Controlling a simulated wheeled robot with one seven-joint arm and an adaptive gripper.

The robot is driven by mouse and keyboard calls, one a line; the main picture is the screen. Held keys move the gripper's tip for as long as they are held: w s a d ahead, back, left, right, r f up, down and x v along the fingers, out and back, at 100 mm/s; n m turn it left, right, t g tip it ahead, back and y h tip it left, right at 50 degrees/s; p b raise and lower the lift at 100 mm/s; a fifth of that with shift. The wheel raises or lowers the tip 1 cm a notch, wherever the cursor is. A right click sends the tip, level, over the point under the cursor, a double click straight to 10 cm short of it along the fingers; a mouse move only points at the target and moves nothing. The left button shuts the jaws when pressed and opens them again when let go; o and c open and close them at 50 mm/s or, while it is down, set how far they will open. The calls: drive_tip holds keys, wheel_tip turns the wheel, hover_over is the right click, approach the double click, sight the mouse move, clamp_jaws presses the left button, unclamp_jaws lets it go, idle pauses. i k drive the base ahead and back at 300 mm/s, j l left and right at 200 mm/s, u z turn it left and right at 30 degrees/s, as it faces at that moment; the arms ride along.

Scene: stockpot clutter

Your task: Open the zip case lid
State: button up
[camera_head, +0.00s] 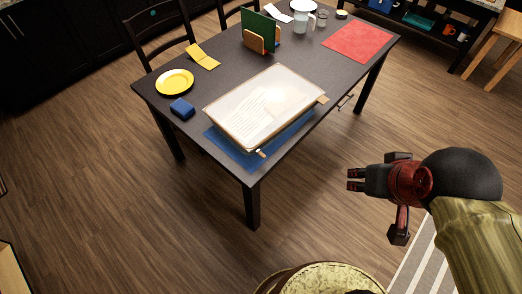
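The zip case (264,106) looks like a broad, flat, tan-edged case with a pale, glossy top. It lies shut near the table's front edge, partly over a blue mat (226,146). White lines or printing show on the left of its top. A small tan tab (323,99) sticks out at its right edge, and another small light piece (261,153) shows at its front corner. My gripper (355,180) is right of the table, beyond its edge, apart from the case and pointing left. It holds nothing that I can see. Its finger opening is unclear from this angle.
On the dark table (222,72) are a yellow plate (175,80), blue box (182,108), yellow cloth (202,57), holder with a green board (258,34), pitcher (303,22) and red placemat (360,41). A round-topped stool (325,279) stands in front. Floor between table and gripper is clear.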

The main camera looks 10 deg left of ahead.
sight(321, 99)
drive_tip(key=i, duration=0.85)
